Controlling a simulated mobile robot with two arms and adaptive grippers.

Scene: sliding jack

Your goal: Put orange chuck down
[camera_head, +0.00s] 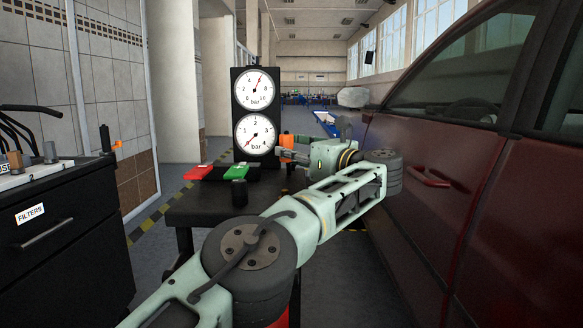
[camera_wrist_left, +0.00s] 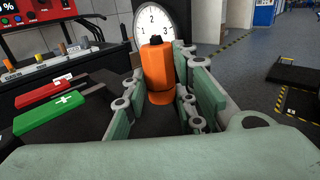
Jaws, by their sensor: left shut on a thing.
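The orange chuck (camera_wrist_left: 158,72) stands upright between the fingers of my left gripper (camera_wrist_left: 165,80) in the left wrist view, with a small black piece on its top. In the head view the chuck (camera_head: 287,141) shows in front of my left gripper (camera_head: 292,157), beside the pressure gauges. The left gripper is shut on the chuck. Its lower part is partly hidden by the fingers, and I cannot tell whether its base touches the dark table (camera_head: 205,208). My right gripper is in neither view.
A black stand with two round gauges (camera_head: 255,100) rises behind the table. A dark red car (camera_head: 480,170) is close on the right, a black cabinet (camera_head: 70,245) on the left.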

